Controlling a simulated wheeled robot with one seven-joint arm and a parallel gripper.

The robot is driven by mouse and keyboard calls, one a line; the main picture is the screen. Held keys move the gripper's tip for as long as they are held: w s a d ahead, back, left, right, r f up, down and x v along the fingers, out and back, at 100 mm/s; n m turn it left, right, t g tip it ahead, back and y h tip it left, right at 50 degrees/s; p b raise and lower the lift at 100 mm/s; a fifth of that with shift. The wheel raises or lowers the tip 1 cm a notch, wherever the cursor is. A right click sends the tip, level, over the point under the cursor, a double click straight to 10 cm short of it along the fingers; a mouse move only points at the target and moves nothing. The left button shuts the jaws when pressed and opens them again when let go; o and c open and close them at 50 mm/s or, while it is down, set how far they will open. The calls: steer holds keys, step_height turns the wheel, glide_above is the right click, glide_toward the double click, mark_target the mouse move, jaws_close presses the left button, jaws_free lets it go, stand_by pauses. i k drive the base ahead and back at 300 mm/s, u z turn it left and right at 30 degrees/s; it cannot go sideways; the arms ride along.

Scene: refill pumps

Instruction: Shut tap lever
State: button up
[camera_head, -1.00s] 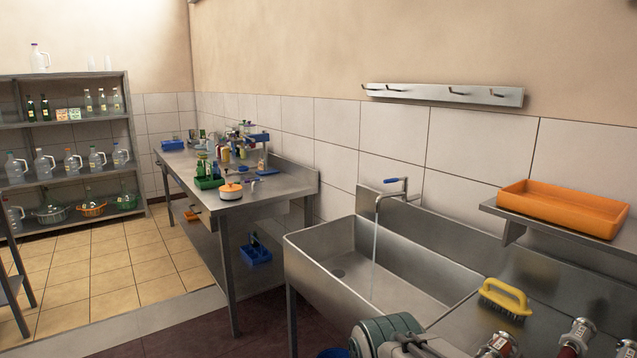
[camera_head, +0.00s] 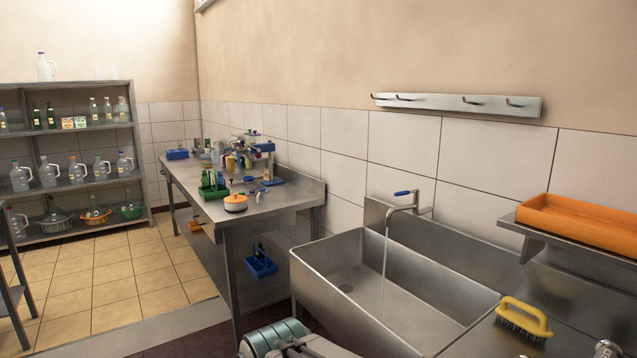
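The tap (camera_head: 402,208) stands at the back wall of a deep steel sink (camera_head: 345,258). Its lever (camera_head: 405,192) has a blue grip and points to the left. A thin stream of water (camera_head: 385,255) falls from the spout into the basin. Part of my arm shows at the bottom edge, in front of the sink. My gripper's fingers cannot be made out, and nothing of mine touches the tap.
A yellow-handled brush (camera_head: 523,318) lies on the steel drainer right of the sink. An orange tray (camera_head: 580,222) sits on a wall shelf above it. A steel table (camera_head: 290,198) with bottles and tools stands left of the sink. A hook rail (camera_head: 455,103) hangs above.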

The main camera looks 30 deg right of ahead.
mark_target(416, 191)
steer(key=z, duration=0.1)
steer(key=i, duration=1.3)
steer(key=z, duration=1.4)
steer(key=i, duration=0.75)
steer(key=z, duration=0.8)
